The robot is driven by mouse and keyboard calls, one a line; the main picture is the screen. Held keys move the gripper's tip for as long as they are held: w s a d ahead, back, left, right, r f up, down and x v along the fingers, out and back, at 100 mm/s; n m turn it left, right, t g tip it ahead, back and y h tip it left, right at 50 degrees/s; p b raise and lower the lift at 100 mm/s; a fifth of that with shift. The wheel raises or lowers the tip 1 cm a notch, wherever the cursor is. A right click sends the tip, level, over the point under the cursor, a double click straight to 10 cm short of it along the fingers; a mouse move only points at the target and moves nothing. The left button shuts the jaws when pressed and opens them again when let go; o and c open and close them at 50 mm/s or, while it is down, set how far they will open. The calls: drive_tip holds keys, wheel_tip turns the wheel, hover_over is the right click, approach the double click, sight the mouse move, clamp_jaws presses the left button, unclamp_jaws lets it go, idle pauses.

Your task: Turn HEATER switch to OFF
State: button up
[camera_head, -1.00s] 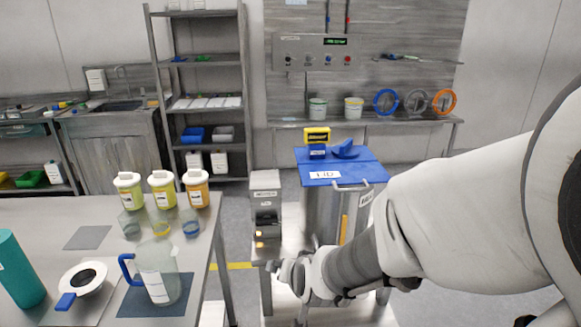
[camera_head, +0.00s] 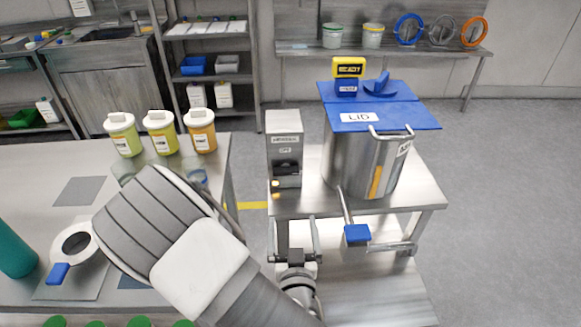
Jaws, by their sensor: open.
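A grey box with small labels and a dark front panel (camera_head: 285,150) stands at the left edge of the steel cart; it looks like the heater unit. Its label is too small to read surely, and I cannot tell the switch's position. A small orange glow shows low on its front. Beside it stands a steel vessel (camera_head: 352,165) with a blue top marked LID (camera_head: 385,116). My gripper (camera_head: 293,222) is open and empty, in front of and below the box in the picture, its two fingers pointing toward the cart. It appears apart from the box.
A yellow READY display (camera_head: 349,68) sits on the vessel's lid. A rod with a blue block (camera_head: 356,233) sticks out to the right of my gripper. The left table (camera_head: 30,165) holds several lidded jars. Floor at right is clear.

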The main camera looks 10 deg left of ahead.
drive_tip(key=b, duration=1)
approach(286, 173)
drive_tip(key=shift+n, duration=0.3)
drive_tip(key=x, duration=0.9)
drive_tip(key=shift+w, duration=0.3)
drive_tip(key=c, duration=1.1)
